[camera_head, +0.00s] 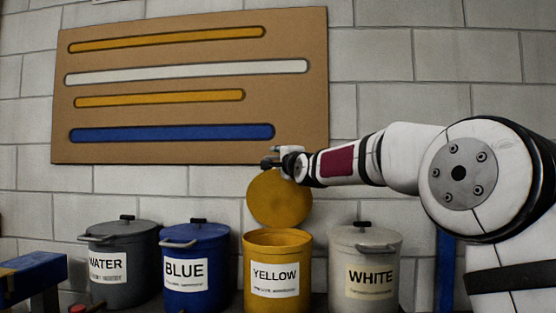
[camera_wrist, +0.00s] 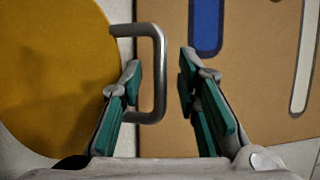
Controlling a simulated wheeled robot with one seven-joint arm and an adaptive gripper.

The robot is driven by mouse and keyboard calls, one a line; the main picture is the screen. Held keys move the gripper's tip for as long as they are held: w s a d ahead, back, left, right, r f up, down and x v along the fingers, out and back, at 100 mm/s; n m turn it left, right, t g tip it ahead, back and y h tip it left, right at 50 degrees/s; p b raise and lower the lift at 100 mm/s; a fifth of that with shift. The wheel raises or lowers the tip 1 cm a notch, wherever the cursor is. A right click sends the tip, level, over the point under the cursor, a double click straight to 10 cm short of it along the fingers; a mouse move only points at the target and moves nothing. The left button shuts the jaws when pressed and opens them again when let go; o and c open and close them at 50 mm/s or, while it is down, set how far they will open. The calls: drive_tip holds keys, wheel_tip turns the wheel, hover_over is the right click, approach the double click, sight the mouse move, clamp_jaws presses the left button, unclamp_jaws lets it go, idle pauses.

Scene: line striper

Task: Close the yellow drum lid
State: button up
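The yellow drum (camera_head: 278,241) stands among the other drums with its label facing me. Its round yellow lid (camera_head: 280,200) is swung up, roughly upright, above the back of the drum. In the wrist view the lid (camera_wrist: 55,75) fills the left side, and its grey U-shaped handle (camera_wrist: 158,70) sticks out to the right. My gripper (camera_head: 268,161) is by the lid's upper edge. In the wrist view my gripper (camera_wrist: 158,72) is open, with the handle's bar between its teal-padded fingers, nearer the left one. A gap shows on the right; contact on the left cannot be told.
A grey water drum (camera_head: 122,285) and a blue drum (camera_head: 195,245) stand left, and a white drum (camera_head: 365,245) stands right, all lidded. A brown board (camera_head: 200,60) with coloured strips hangs on the block wall behind. A blue bench (camera_head: 30,268) is far left.

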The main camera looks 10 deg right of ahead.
drive_tip(key=shift+w+a+r, duration=0.1)
drive_tip(key=shift+w, duration=0.35)
clamp_jaws()
